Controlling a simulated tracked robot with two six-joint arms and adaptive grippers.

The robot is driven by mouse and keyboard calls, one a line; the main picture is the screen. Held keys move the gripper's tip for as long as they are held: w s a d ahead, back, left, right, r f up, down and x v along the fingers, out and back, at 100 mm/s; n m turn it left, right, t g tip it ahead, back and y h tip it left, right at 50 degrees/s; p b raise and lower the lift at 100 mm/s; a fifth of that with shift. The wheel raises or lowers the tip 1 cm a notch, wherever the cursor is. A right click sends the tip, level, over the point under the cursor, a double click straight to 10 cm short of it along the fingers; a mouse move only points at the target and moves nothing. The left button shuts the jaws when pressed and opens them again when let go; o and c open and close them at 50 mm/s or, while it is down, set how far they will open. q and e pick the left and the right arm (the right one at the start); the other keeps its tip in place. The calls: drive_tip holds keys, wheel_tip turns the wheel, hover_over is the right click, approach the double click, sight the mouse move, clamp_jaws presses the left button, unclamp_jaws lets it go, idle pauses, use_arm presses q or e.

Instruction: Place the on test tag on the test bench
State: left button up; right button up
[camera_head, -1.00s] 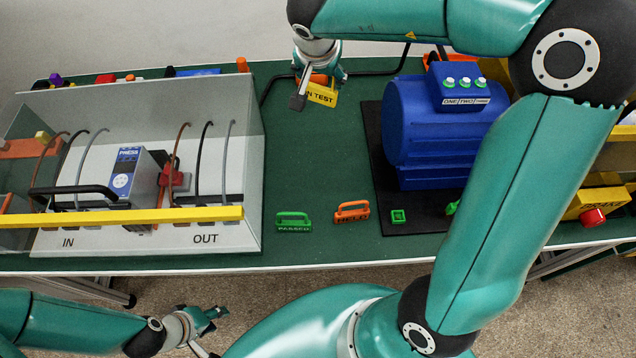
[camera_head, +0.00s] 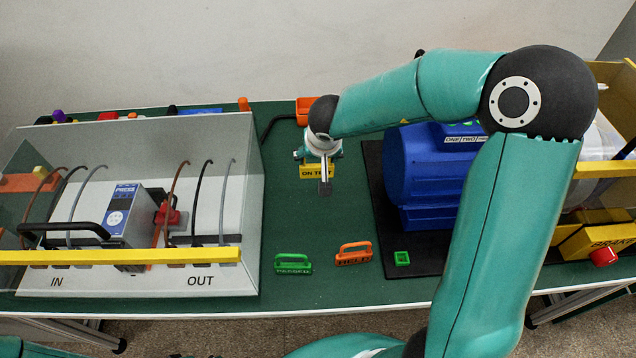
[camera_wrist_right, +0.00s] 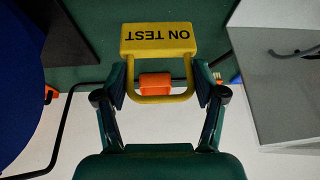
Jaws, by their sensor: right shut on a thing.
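The yellow ON TEST tag (camera_head: 309,172) hangs from my right gripper (camera_head: 318,158) over the green test bench (camera_head: 318,215), between the grey panel box and the blue motor. In the right wrist view my gripper (camera_wrist_right: 161,86) is shut on the tag's handle, and the tag's lettered plate (camera_wrist_right: 158,40) lies beyond the fingertips, its text upside down. Part of the plate is hidden by the gripper in the head view. I cannot tell whether the tag touches the bench. My left gripper is out of view.
A green PASSED tag (camera_head: 293,264) and an orange HELD tag (camera_head: 354,253) stand near the front edge. The blue motor (camera_head: 415,180) is right, the panel box (camera_head: 225,160) left.

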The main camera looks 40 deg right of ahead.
sight(318, 177)
wheel_tip(318, 177, down, 3)
drive_tip(key=shift+f+b, duration=0.2)
drive_tip(key=shift+b, duration=0.3)
wheel_tip(318, 177, down, 4)
drive_tip(key=b, duration=0.2)
drive_tip(key=shift+f+b, duration=0.2)
drive_tip(key=shift+b, duration=0.1)
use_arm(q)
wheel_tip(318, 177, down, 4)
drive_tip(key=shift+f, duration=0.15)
use_arm(e)
drive_tip(key=shift+r, duration=0.15)
drive_tip(key=shift+s, duration=0.1)
drive_tip(key=o, duration=1.5)
use_arm(q)
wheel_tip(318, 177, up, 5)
drive_tip(key=p, duration=0.5)
use_arm(e)
drive_tip(key=v, duration=1.2)
